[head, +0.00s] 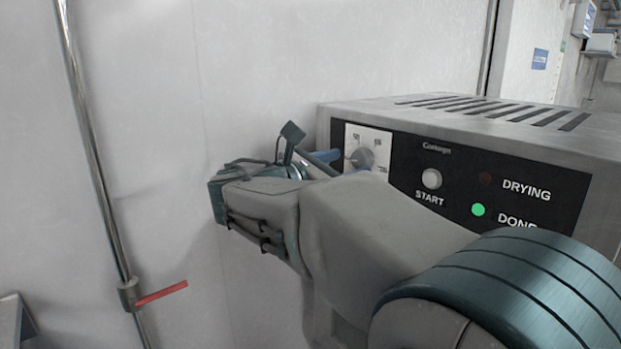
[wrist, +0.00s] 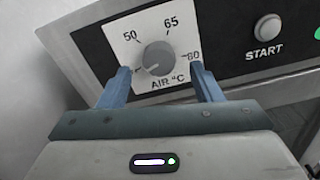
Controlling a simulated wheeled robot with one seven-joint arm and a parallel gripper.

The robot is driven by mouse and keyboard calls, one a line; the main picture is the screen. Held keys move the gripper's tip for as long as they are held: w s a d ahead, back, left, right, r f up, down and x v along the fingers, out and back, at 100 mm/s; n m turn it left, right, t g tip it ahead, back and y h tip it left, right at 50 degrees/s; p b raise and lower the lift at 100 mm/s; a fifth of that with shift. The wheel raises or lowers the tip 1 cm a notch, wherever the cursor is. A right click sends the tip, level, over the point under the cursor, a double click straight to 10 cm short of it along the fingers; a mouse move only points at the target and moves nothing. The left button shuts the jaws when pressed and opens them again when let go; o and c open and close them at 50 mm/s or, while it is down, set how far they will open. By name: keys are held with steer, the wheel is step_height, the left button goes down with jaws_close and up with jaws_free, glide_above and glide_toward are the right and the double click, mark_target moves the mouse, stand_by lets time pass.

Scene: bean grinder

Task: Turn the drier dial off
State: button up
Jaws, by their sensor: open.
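The drier dial (wrist: 158,58) is a grey round knob on a white plate marked 50, 65, 80 and AIR °C. Its pointer mark is toward the lower left in the wrist view. In the head view the dial (head: 362,158) is on the left of the drier's black front panel. My gripper (wrist: 165,78) is open, with its two blue fingers apart at the lower left and lower right of the dial. Nothing is held between them. In the head view my gripper (head: 325,157) is partly hidden behind my wrist, and I cannot tell whether the fingers touch the plate.
The metal drier (head: 430,115) has a vented top. Its START button (head: 432,179) is right of the dial, with the lit green DONE light (head: 478,210) and dark DRYING light (head: 485,179) further right. A pipe with a red lever (head: 162,293) runs along the left wall.

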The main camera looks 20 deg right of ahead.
steer(key=b+v, duration=0.1)
steer(key=v, duration=1)
steer(key=shift+b, duration=0.4)
steer(key=s+d+f+m+g+y, duration=0.1)
steer(key=s+d+f+m+y, duration=0.1)
steer(key=f, duration=0.4)
steer(key=s+d+f+m+g+y, duration=0.1)
steer(key=s+d+f+m+y, duration=0.15)
steer(key=f, duration=0.25)
steer(key=s+a+f+m+y, duration=0.2)
steer(key=s+f+m+y, duration=0.3)
steer(key=f, duration=0.4)
steer(key=s+a+f+m+g+y, duration=0.1)
steer(key=s+a+f+m+y, duration=0.2)
steer(key=s+f+m+y, duration=0.2)
steer(key=shift+f+m+y, duration=1.25)
steer(key=shift+f+m, duration=1.05)
steer(key=shift+m, duration=0.15)
steer(key=shift+s+a, duration=0.1)
steer(key=shift+a, duration=0.05)
